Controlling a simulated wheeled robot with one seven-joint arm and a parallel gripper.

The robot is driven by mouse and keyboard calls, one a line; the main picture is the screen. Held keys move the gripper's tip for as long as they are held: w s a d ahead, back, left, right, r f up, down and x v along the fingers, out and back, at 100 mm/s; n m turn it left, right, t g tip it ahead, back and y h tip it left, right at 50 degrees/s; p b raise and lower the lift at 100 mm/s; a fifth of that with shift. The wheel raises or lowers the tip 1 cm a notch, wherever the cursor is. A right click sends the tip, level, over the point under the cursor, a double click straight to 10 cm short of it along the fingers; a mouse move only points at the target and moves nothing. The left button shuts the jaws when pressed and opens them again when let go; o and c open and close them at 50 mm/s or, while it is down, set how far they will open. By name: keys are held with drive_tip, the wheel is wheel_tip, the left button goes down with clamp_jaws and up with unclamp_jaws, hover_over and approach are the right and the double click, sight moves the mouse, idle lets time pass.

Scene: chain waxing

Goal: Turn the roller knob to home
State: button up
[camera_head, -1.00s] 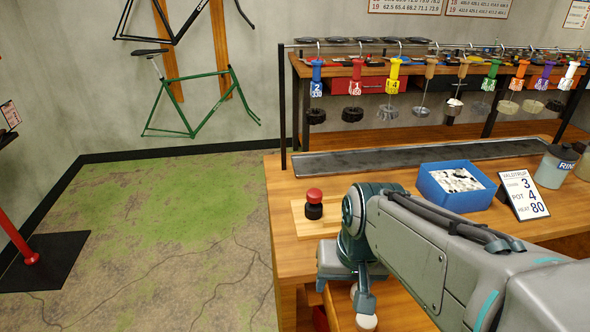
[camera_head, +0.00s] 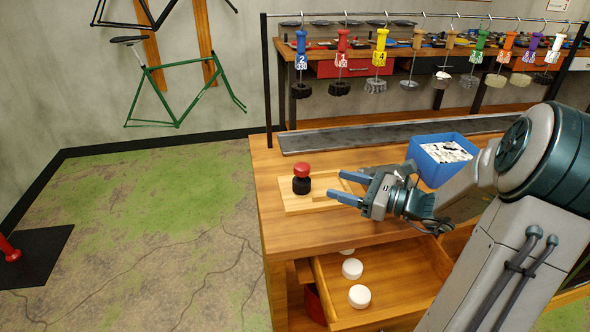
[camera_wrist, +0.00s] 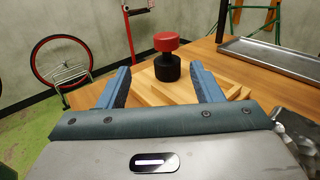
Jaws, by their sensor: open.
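The roller knob (camera_head: 302,179) has a red cap on a black body and stands upright on a light wooden board (camera_head: 290,206) at the bench's left end. In the wrist view the knob (camera_wrist: 166,58) shows ahead, between and beyond my fingertips. My gripper (camera_head: 338,188) is open and empty, its blue fingers pointing left toward the knob, a short gap apart from it. In the wrist view my gripper's fingers (camera_wrist: 160,80) stand wide on either side of the knob's line. Any marking for home on the knob cannot be made out.
An open drawer (camera_head: 385,284) with white round pieces (camera_head: 352,268) juts out below the bench. A blue box (camera_head: 443,157) stands behind my wrist. A long grey tray (camera_head: 390,136) lies along the back, under a rail of hanging coloured tools (camera_head: 380,45).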

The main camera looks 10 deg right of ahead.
sight(295, 167)
drive_tip(key=shift+w+d+m+t, duration=0.2)
drive_tip(key=shift+d+m+t, duration=0.1)
drive_tip(key=shift+t, duration=0.1)
drive_tip(key=shift+w+a+r, duration=0.1)
drive_tip(key=shift+w+a, duration=0.1)
drive_tip(key=shift+w, duration=0.05)
drive_tip(key=x, duration=1.3)
drive_tip(key=c, duration=1)
drive_tip(key=shift+m+t+h+b, duration=0.3)
drive_tip(key=shift+t+b, duration=0.1)
drive_tip(key=shift+b, duration=0.05)
